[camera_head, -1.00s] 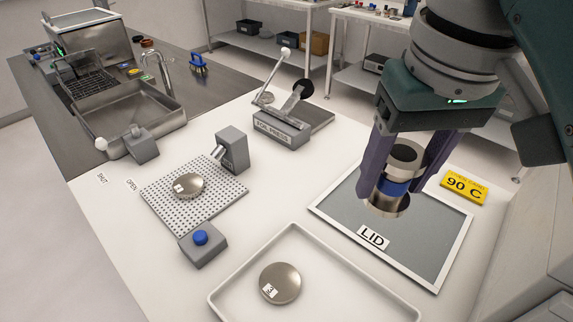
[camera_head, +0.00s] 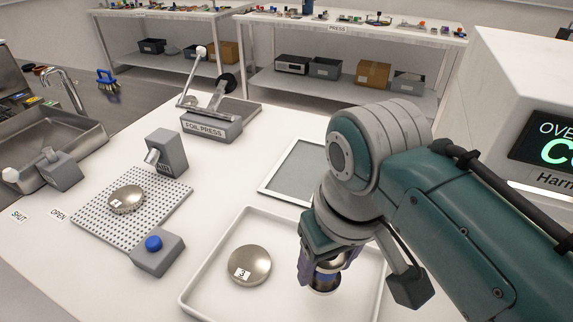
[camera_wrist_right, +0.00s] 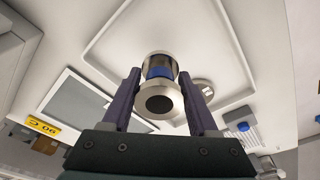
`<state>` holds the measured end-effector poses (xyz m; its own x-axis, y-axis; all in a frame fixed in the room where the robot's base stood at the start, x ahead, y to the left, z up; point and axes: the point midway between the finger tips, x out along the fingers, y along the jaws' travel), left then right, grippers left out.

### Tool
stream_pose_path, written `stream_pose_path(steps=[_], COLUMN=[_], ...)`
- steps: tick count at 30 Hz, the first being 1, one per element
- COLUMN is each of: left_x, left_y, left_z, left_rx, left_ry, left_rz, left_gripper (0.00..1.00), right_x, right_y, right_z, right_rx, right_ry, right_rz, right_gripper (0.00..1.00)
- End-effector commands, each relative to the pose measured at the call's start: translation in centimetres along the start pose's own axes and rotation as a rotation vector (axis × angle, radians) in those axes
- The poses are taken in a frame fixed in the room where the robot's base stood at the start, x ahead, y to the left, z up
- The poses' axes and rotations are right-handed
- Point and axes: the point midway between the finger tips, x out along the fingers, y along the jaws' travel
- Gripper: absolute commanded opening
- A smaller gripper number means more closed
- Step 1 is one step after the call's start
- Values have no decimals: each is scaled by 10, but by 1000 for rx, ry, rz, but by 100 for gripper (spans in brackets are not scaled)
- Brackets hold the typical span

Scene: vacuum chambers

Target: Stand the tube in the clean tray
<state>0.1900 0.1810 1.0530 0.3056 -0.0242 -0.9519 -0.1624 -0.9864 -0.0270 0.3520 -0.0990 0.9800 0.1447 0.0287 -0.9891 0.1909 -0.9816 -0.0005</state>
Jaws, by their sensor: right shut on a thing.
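The tube (camera_head: 327,277), a metal cylinder with a blue band, is held by my right gripper (camera_head: 322,268) above the right part of the white tray (camera_head: 191,294). In the right wrist view the tube (camera_wrist_right: 160,68) sits between the two purple fingers of my right gripper (camera_wrist_right: 158,88), its open dark end facing the camera. The tube looks close to upright; I cannot tell whether its lower end touches the tray floor. A round metal disc marked 3 (camera_head: 250,262) lies in the tray, left of the tube. My left gripper is not in view.
A perforated plate (camera_head: 90,222) with another metal disc (camera_head: 127,198) and a blue-button box (camera_head: 158,252) stand left of the tray. An oven (camera_head: 515,100) stands at right.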

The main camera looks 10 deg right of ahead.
Motion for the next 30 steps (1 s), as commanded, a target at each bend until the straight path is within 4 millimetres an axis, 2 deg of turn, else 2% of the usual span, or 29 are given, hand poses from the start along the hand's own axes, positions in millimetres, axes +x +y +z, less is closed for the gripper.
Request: stream_pose_path(steps=[12,24,25,30], left_x=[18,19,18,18], left_y=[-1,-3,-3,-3], left_z=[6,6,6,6], left_rx=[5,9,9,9], left_ry=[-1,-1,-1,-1], left_rz=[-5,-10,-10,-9], left_gripper=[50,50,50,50], right_x=[49,53,52,52], right_y=[0,0,0,0], right_z=[6,7,7,7], right_rx=[2,1,1,1], right_ry=[2,3,2,2], right_rz=[0,0,0,0], right_gripper=[0,0,63,82])
